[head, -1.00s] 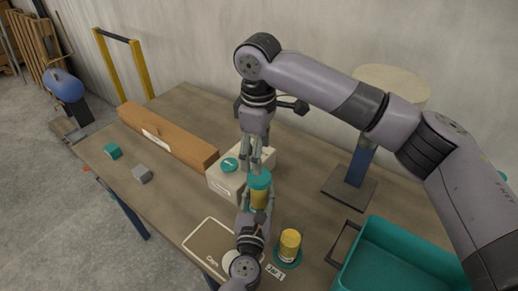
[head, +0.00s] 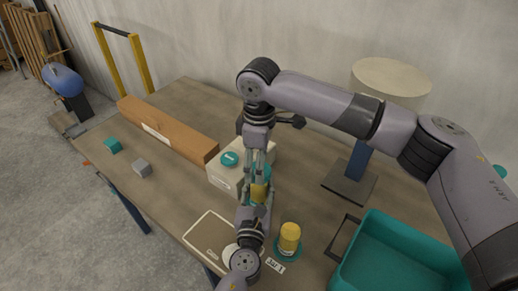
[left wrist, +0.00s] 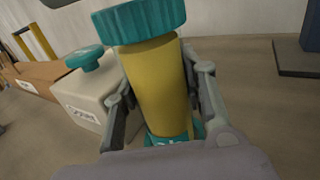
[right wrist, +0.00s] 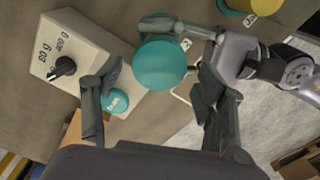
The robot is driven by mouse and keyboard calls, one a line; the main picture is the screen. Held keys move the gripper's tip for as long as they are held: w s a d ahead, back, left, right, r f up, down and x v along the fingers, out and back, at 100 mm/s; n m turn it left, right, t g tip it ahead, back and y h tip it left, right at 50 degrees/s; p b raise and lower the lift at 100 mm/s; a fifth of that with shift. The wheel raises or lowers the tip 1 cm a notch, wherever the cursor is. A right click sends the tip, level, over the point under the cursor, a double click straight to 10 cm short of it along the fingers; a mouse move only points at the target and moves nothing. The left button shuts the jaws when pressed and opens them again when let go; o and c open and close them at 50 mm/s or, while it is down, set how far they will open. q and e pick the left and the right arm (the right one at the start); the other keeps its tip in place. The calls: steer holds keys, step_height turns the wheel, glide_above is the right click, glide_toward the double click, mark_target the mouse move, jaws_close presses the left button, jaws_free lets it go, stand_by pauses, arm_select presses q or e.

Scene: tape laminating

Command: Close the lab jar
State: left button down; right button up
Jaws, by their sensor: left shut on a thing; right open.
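The lab jar (head: 258,193) has a yellow body and a teal lid (left wrist: 138,20) on its top. My left gripper (head: 256,200) is shut around the jar body and holds it upright; the jar fills the middle of the left wrist view (left wrist: 158,90). My right gripper (head: 262,163) comes down from above over the lid. In the right wrist view the round lid (right wrist: 160,65) shows beyond and between the open fingers. I cannot tell whether the fingers touch it or how tightly the lid is seated.
A white box (head: 217,178) with a teal knob (head: 230,159) stands close behind the jar. Another yellow jar (head: 289,237) stands on the right, by a "Jar 1" label. A framed "Caps" mat (head: 205,233), teal bin (head: 375,250), wooden beam (head: 170,130) and stand (head: 350,182) surround the work area.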

steer(key=shift+f, duration=1.05)
steer(key=shift+c, duration=0.5)
steer(key=c, duration=1.1)
steer(key=o, duration=1.3)
steer(key=shift+o, duration=0.2)
steer(key=shift+r, duration=0.1)
arm_select(q)
steer(key=c, duration=0.9)
jaws_free()
arm_select(e)
step_height(320, 180, up, 12)
